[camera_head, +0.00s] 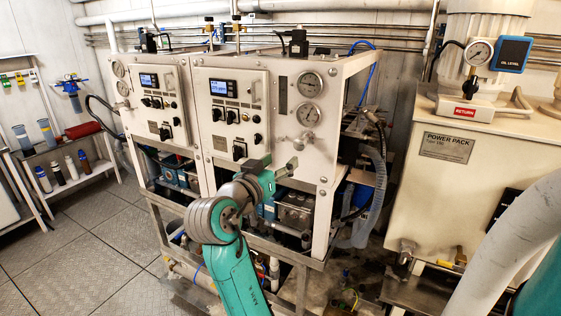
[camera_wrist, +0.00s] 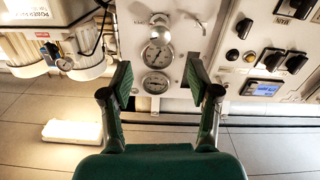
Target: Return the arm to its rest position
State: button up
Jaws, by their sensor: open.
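My gripper (camera_head: 268,170) is at the end of my teal arm, which reaches up in front of the white watermaker panel (camera_head: 250,84) in the head view. In the wrist view my gripper (camera_wrist: 160,80) is open, its two green-padded fingers wide apart with nothing between them. The panel's upper gauge (camera_wrist: 158,54) and lower gauge (camera_wrist: 155,83) show between the fingers. The fingers look apart from the panel, but the exact gap is hard to tell. The wrist picture appears upside down.
The power pack (camera_head: 432,180) stands on the right, with a large grey hose (camera_head: 510,240) in front. A shelf with bottles (camera_head: 65,167) is at the left. The tiled floor (camera_head: 100,245) at front left is clear. A blue hose (camera_head: 370,75) hangs at the panel frame.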

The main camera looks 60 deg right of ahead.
dwell(0.4)
jog(key=w+a+f+n+t+y, duration=0.2)
jog(key=a+f+n+t, duration=0.25)
jog(key=f, duration=0.35)
jog(key=w+a+f+n+t+y, duration=0.2)
jog(key=a+f+n+t, duration=0.25)
jog(key=f, duration=0.45)
jog(key=s+a+f+n+t+y, duration=0.2)
jog(key=s+a+f+n+y, duration=0.1)
jog(key=a+f, duration=0.25)
jog(key=s+a+f+n+t+y, duration=0.2)
jog(key=a+f+n, duration=0.15)
jog(key=f, duration=0.25)
jog(key=s+a+f+n+y, duration=0.2)
jog(key=s+a+f+y, duration=0.45)
jog(key=s+a, duration=0.45)
jog(key=s+a+r+m+y, duration=0.1)
jog(key=s+a, duration=0.1)
jog(key=s, duration=0.7)
jog(key=s+a+r+y, duration=0.1)
jog(key=s, duration=0.7)
jog(key=shift+s+a+r+m+t, duration=0.2)
jog(key=shift+s+a+m+t, duration=0.1)
jog(key=shift+s+a+m, duration=0.1)
jog(key=shift+y, duration=0.25)
dwell(0.6)
